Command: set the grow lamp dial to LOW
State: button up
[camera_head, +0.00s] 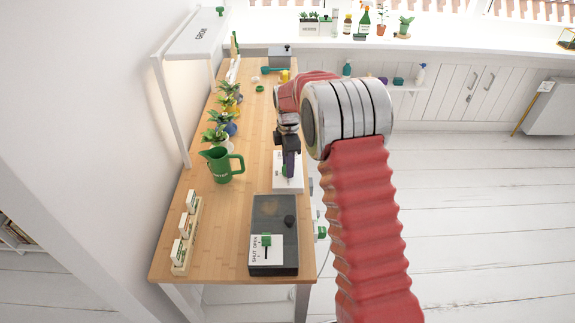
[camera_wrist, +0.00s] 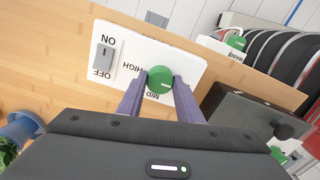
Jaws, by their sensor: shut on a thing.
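The white control plate (camera_head: 291,184) lies on the wooden desk, right under my gripper (camera_head: 288,172). In the wrist view the plate (camera_wrist: 128,42) shows a grey rocker switch (camera_wrist: 104,57) marked ON and OFF and a green dial (camera_wrist: 160,78). HIGH and MID are printed around the dial; I cannot see LOW, and the fingers cover part of the plate. My gripper's two fingers (camera_wrist: 158,88) are shut on the dial, one on each side. A pale mark shows on the dial, but its setting is hard to tell. The white grow lamp (camera_head: 196,38) stands at the back left.
A dark box (camera_head: 273,212) with a green SHUT/OPEN lever (camera_head: 266,240) stands at the desk's near end. A green watering can (camera_head: 220,165), potted plants (camera_head: 217,135) and a wooden rack (camera_head: 186,240) of labelled white packets line the left side. The desk's right edge is close to the plate.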

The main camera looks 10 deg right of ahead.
jog(key=shift+w+r, duration=0.2)
jog(key=o, duration=0.7)
jog(key=shift+c, duration=0.2)
jog(key=o, duration=0.4)
jog(key=shift+s+f, duration=0.1)
jog(key=shift+f, duration=0.05)
notch_tip(320, 180, up, 14)
jog(key=shift+f, duration=0.15)
